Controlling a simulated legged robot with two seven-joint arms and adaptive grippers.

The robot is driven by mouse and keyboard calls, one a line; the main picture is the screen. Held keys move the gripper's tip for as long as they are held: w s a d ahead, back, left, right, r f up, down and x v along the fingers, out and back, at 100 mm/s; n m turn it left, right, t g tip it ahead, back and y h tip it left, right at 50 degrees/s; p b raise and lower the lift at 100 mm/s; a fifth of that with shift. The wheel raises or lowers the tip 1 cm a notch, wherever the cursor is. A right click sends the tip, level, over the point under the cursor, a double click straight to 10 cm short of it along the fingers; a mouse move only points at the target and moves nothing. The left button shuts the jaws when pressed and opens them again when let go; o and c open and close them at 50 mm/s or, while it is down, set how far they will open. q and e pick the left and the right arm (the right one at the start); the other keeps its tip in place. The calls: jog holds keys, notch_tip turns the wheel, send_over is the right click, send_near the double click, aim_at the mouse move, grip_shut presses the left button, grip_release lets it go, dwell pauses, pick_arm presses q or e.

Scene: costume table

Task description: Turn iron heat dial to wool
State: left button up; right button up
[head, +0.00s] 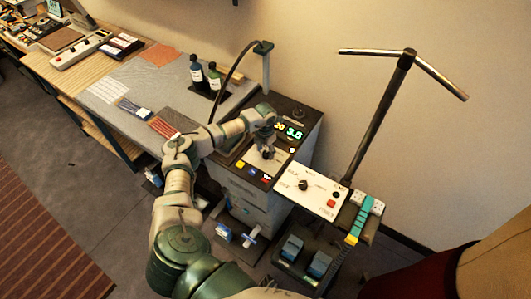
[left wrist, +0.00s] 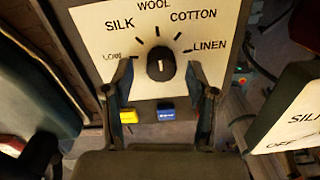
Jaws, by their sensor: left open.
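The heat dial (left wrist: 161,64) is a round black knob on a white panel (left wrist: 95,25) marked SILK, WOOL, COTTON and LINEN in the left wrist view. A short pale mark on the knob runs roughly up and down the picture; I cannot tell exactly which tick it meets. My left gripper (left wrist: 158,78) is open, its fingers on either side of the knob with visible gaps. In the head view the left gripper (head: 267,150) is over the black console (head: 300,115), hiding its dial. My right gripper is not in view.
A second white panel (head: 318,195) with a black knob stands to the right; its edge shows in the left wrist view (left wrist: 290,120). A dark post (head: 375,125) with a metal bar rises beside it. Dark bottles (head: 197,76) stand on the grey table. Yellow (left wrist: 129,116) and blue (left wrist: 166,113) buttons lie below the dial.

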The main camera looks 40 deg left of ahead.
aim_at(265, 153)
pick_arm(q)
notch_tip(265, 153, up, 10)
jog(key=shift+r, duration=0.25)
jog(key=shift+a, duration=0.1)
dwell(0.4)
